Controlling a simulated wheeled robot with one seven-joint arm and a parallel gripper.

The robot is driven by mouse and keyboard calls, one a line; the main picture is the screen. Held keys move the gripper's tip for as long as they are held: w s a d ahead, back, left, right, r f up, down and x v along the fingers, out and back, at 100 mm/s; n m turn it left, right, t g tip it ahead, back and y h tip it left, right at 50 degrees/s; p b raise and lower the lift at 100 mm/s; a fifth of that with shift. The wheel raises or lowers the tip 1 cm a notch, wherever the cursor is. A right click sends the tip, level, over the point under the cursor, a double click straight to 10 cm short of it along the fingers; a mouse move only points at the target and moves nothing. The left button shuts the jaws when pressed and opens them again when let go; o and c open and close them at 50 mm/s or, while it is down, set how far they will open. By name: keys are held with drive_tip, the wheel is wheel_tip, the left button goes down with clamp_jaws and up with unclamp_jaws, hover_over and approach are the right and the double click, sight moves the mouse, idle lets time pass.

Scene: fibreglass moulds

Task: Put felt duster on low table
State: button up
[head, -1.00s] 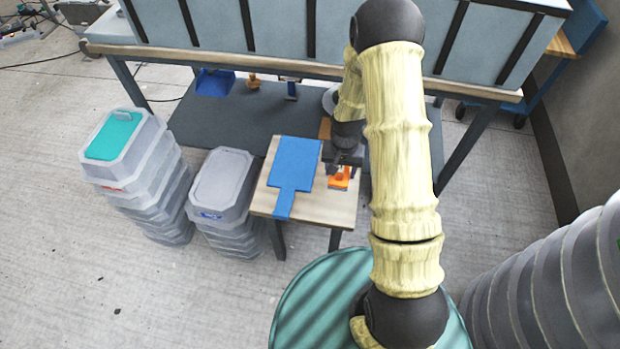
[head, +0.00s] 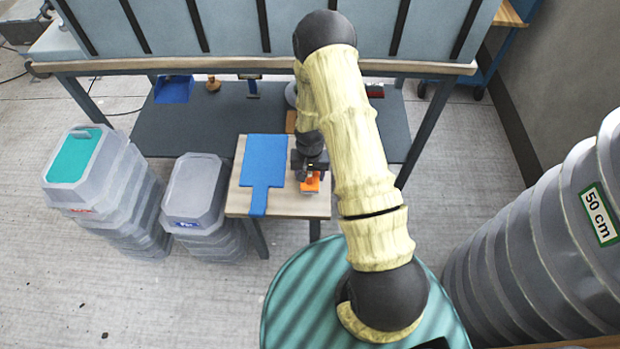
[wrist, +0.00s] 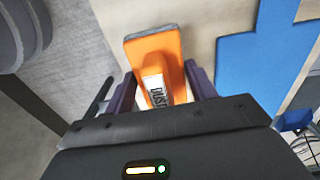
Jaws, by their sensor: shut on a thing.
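The orange felt duster (wrist: 160,62), with a white label on its top and a grey edge, is held between the two jaws of my gripper (wrist: 158,92) in the wrist view. In the head view the duster (head: 311,184) shows below my gripper (head: 308,172), over the right part of the low table. The low table (head: 296,207) has a pale wooden top. I cannot tell for sure whether the duster touches the tabletop. My wrist hides part of the table's right side.
A blue paddle-shaped item (head: 265,158) lies on the table, left of the duster. Stacked grey tubs (head: 195,188) stand left of the table, one taller stack (head: 75,155) with a teal lid. A workbench with a low shelf (head: 200,130) is behind. Large grey ribbed drums (head: 540,240) stand right.

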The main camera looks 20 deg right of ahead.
drive_tip(key=shift+w+d+f, duration=0.1)
drive_tip(key=shift+f, duration=1.3)
drive_tip(key=shift+f, duration=0.2)
drive_tip(key=o, duration=1)
drive_tip(key=shift+c, duration=0.2)
wheel_tip(320, 180, up, 12)
drive_tip(key=shift+r, duration=0.2)
